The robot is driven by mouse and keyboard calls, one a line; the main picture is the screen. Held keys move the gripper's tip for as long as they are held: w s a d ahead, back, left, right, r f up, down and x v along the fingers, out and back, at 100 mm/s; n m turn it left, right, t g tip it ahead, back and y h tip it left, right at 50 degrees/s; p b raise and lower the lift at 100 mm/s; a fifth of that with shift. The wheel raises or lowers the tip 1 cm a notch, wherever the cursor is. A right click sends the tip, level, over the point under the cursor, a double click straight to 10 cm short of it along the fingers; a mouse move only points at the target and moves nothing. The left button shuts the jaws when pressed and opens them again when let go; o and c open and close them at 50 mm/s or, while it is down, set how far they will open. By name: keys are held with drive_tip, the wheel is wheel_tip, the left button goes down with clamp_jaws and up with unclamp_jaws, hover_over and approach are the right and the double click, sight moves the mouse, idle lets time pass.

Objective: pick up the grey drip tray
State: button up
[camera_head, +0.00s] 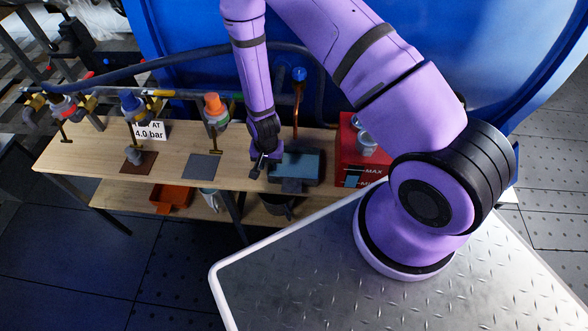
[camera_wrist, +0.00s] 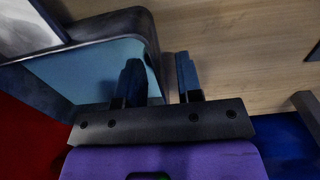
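The grey drip tray (camera_head: 299,165) sits on the wooden bench top, dark-rimmed with a blue-looking inside. My gripper (camera_head: 262,163) is at its left end in the head view, pointing down. In the wrist view the tray (camera_wrist: 105,24) fills the upper left, and its rounded end wall runs down between my two fingers. There my gripper (camera_wrist: 158,72) is open, one finger over the tray's inside and the other outside over bare wood. A gap shows between fingers and wall. The lower part of the tray is hidden by my gripper body.
A red box (camera_head: 347,150) marked MAX stands close right of the tray. A grey square mat (camera_head: 202,167) and a brown mat (camera_head: 138,163) lie to the left. Valves and a pipe (camera_head: 190,93) run behind the bench. An orange bin (camera_head: 171,197) is on the lower shelf.

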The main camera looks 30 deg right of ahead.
drive_tip(key=shift+f, duration=0.75)
clamp_jaws()
drive_tip(key=shift+r, duration=0.1)
